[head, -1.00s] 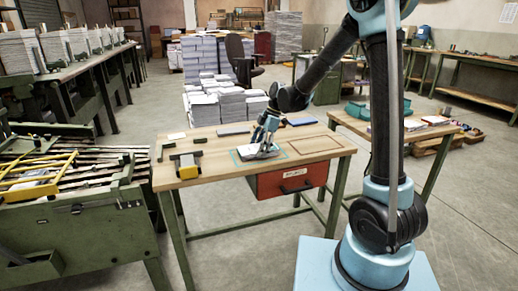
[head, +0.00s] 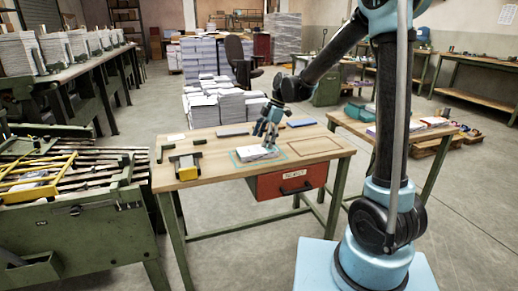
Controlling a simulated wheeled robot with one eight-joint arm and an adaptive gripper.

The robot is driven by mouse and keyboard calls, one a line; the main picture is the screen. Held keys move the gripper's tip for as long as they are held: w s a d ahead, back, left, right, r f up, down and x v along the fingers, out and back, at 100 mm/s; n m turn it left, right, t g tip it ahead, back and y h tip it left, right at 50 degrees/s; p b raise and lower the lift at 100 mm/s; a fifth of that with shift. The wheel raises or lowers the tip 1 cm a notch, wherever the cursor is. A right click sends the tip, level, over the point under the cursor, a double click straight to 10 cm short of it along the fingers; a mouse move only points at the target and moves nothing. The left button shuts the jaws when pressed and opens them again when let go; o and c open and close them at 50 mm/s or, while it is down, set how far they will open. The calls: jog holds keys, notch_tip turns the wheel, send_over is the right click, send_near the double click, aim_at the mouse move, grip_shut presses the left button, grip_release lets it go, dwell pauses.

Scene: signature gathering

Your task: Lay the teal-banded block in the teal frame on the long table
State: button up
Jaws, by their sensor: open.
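The long table (head: 216,175) has a teal frame (head: 236,160) marked on its top near the front edge. A pale, flat block (head: 254,153) lies inside this outline. Its teal band is too small to make out. My gripper (head: 268,145) points down over the block's right end, with its fingers apart. It looks clear of the block, though the small gap is hard to judge, and its fingers hide part of the block's back right.
A brown outlined frame (head: 313,145) on the right of the table is empty. Dark flat blocks (head: 232,132) lie along the back edge. A yellow-and-black tool (head: 187,167) stands at the left. A red drawer (head: 290,181) hangs under the front edge.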

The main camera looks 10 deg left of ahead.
jog(key=v, duration=0.8)
jog(key=s+d+r+m+t, duration=0.1)
jog(key=s+d+m, duration=0.35)
jog(key=d, duration=0.65)
jog(key=s+d+m+t+h, duration=0.2)
jog(key=s+d+m, duration=0.55)
jog(key=d, duration=0.45)
jog(key=s+d+f+m+t+h, duration=0.1)
jog(key=s+d+f+m+h, duration=0.1)
jog(key=s+d+f+m, duration=0.9)
jog(key=s+d+m, duration=0.1)
jog(key=s+d, duration=0.1)
jog(key=s, duration=0.1)
jog(key=shift+f+t, duration=0.3)
jog(key=shift+w+d, duration=0.1)
jog(key=shift+d, duration=0.05)
